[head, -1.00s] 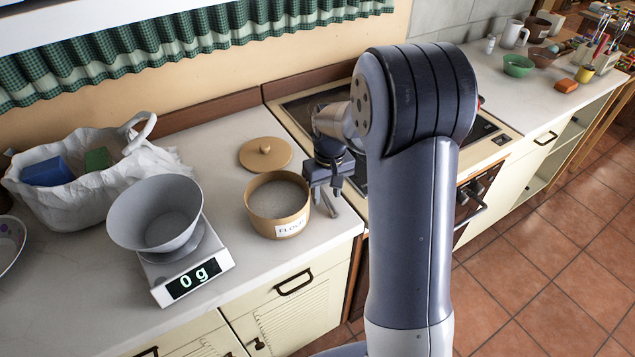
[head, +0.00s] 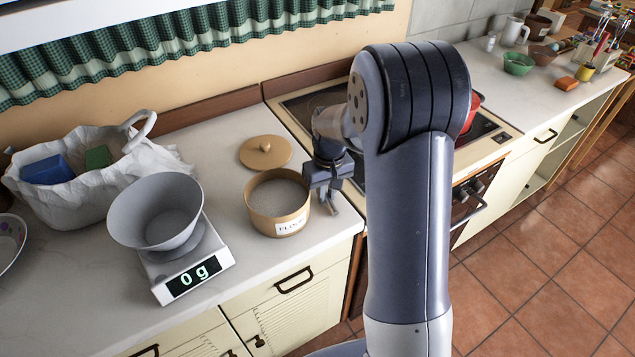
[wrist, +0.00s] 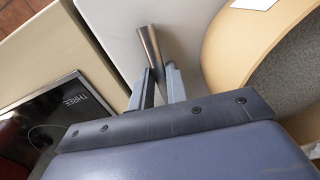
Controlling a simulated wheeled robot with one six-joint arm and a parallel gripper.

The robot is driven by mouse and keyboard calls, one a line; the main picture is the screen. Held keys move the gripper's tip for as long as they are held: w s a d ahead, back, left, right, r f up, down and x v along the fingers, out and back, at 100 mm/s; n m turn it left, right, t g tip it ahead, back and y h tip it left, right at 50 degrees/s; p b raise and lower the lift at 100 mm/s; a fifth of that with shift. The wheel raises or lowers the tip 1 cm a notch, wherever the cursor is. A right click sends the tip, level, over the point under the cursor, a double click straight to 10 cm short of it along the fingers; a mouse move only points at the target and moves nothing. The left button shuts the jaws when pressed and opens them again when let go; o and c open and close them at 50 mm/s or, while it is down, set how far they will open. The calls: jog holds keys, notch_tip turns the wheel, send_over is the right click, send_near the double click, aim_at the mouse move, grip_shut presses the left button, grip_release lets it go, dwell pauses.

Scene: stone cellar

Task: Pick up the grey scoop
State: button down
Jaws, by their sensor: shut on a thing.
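The grey scoop (wrist: 150,48) shows in the wrist view as a narrow, tapering grey piece between the fingertips. My gripper (wrist: 159,78) is shut on it. In the head view my gripper (head: 326,196) is low over the counter, just right of the flour tub. The scoop is too small and too covered by the fingers to make out clearly there. The round tan flour tub (head: 264,222) is open and holds grey-white flour. Its curved wall (wrist: 216,38) is close to the right of the fingers in the wrist view.
The tub's wooden lid (head: 265,153) lies behind it. A scale (head: 160,283) with a grey bowl (head: 130,228) reads 0 g at left. A lined basket (head: 75,208) stands farther left. The hob (head: 300,108) and the counter's front edge are close to my gripper.

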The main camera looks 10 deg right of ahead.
notch_tip(320, 180, up, 10)
jog(key=shift+b, duration=0.4)
dwell(0.6)
